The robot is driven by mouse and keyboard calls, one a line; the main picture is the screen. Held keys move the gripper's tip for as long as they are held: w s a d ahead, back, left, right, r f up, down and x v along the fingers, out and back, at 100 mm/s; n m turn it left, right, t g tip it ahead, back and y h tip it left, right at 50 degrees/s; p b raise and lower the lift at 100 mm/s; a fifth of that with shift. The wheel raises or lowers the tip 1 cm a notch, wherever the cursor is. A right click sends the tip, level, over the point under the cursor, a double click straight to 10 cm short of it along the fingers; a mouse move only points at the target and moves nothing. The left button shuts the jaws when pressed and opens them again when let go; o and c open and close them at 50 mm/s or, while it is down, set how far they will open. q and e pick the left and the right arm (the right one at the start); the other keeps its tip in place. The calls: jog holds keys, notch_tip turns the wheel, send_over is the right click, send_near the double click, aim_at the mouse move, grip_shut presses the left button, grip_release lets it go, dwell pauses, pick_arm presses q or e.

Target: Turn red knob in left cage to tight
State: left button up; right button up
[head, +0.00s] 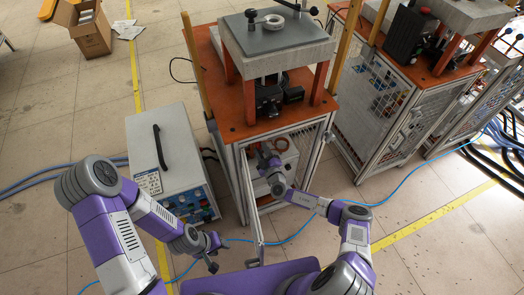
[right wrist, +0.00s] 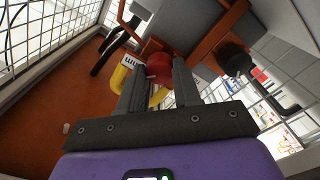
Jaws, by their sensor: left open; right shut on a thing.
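The left cage (head: 241,128) is a metal-framed mesh enclosure with an orange top, in the middle of the head view. My right gripper (head: 266,160) reaches into it through its open front. In the right wrist view, the red knob (right wrist: 158,69) is round and sits between the two dark fingers of my right gripper (right wrist: 159,82), which are shut on it. The knob's turn angle cannot be told. My left gripper (head: 213,259) is open and empty, low in front of the grey box, away from the cage.
A grey box unit (head: 172,140) with a black handle stands left of the cage. A second caged machine (head: 375,95) stands at the right. Blue cables (head: 405,197) lie on the floor. A cardboard box (head: 91,35) is at the back left. The right-hand floor is mostly clear.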

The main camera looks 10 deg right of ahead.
jog(key=o, duration=1.1)
jog(key=shift+c, duration=0.2)
jog(key=s+d+p, duration=0.1)
jog(key=s+p, duration=0.1)
jog(key=s, duration=0.5)
jog(key=shift+s+d+p, duration=0.2)
jog(key=shift+s+p, duration=0.05)
jog(key=shift+p, duration=0.1)
